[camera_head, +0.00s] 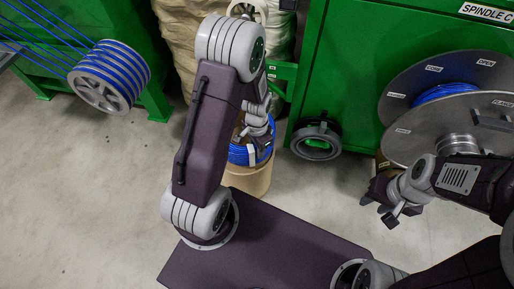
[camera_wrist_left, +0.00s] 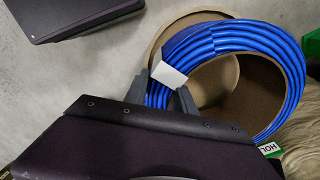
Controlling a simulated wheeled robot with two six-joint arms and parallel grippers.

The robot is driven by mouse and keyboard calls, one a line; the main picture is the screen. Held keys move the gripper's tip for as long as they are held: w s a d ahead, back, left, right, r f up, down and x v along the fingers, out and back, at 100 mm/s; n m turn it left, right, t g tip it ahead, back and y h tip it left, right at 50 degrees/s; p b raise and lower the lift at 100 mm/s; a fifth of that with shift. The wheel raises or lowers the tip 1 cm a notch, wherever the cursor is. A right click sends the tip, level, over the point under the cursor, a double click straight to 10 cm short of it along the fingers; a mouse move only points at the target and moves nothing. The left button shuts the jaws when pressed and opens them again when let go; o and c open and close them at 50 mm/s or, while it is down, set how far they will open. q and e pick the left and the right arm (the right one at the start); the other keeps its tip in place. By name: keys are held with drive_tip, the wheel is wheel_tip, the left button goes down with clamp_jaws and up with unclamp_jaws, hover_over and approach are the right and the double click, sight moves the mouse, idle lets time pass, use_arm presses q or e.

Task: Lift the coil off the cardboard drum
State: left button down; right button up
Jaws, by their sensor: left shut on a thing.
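The blue coil (camera_head: 238,155) sits at the top of the cardboard drum (camera_head: 250,180), partly hidden by my left arm. In the left wrist view the coil (camera_wrist_left: 285,55) curves along the drum's open, round mouth, with the drum's brown rim (camera_wrist_left: 163,32) showing outside it. A white tag (camera_wrist_left: 170,75) is on the coil. My left gripper (camera_wrist_left: 168,92) is shut on the coil's near side, its fingers on either side of the strands by the tag. My right gripper (camera_head: 390,208) is empty and open, away from the drum at the right.
A green cabinet (camera_head: 345,60) stands behind the drum, with a large grey-flanged reel (camera_head: 445,70) at right. A dark ring-shaped part (camera_head: 316,140) is by the cabinet. Pale sacks (camera_head: 180,40) stand close behind the drum. Floor at the left is clear.

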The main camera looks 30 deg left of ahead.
use_arm(q)
drive_tip(key=shift+r+p, duration=1.9)
drive_tip(key=shift+r, duration=0.2)
